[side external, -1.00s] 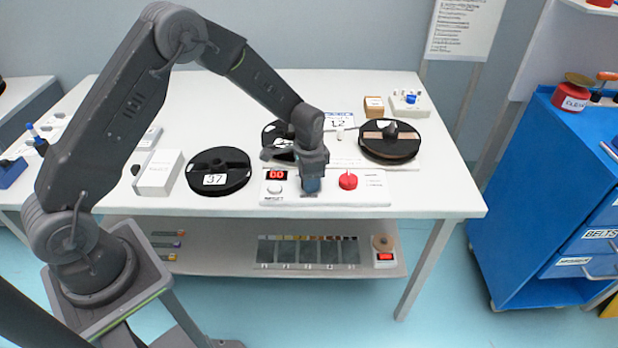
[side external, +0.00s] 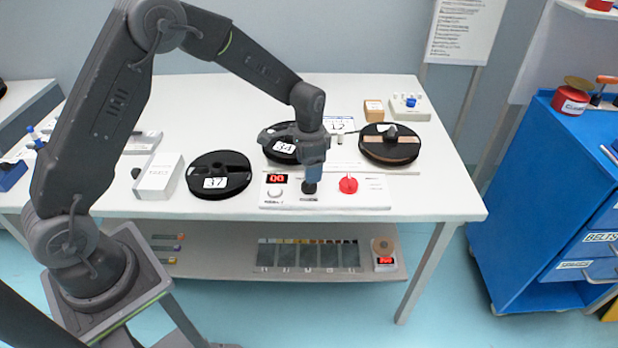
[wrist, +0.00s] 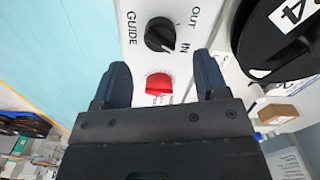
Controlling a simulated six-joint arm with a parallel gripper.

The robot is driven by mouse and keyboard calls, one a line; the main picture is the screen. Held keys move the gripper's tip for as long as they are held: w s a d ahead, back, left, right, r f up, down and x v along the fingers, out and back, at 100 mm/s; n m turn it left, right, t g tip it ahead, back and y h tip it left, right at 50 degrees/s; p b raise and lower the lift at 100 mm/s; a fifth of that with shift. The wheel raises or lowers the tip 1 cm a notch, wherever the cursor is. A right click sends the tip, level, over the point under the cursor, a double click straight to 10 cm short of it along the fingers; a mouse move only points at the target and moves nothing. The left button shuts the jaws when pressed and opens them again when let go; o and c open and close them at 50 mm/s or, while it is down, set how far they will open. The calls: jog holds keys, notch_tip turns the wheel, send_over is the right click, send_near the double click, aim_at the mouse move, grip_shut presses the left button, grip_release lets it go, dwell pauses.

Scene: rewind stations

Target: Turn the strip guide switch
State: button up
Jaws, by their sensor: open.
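The strip guide switch is a black round knob (wrist: 160,35) with the labels GUIDE, OUT and IN around it in the wrist view. In the side view the black knob (side external: 309,187) stands on the white panel (side external: 362,201), just below my gripper (side external: 312,176). My gripper is open and empty, raised above the knob and apart from it. In the wrist view my fingertips (wrist: 160,75) are spread, and the black knob shows beyond them.
A red knob (side external: 348,184) sits right of the black one on the panel, with a red display (side external: 277,178) at its left. Black reels stand behind (side external: 389,148) and to the left (side external: 218,174). A white box (side external: 158,177) is farther left.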

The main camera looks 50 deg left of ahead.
notch_tip(320, 180, up, 8)
jog(key=shift+r, duration=0.1)
dwell(0.4)
jog(key=s+r+n+t, duration=0.3)
jog(key=s+r, duration=1)
jog(key=s+d+n+t, duration=0.1)
jog(key=s+n+t, duration=0.1)
jog(key=s, duration=1.2)
jog(key=shift+d+r+n+t, duration=0.25)
jog(key=shift+n+t, duration=0.05)
jog(key=shift+n, duration=0.1)
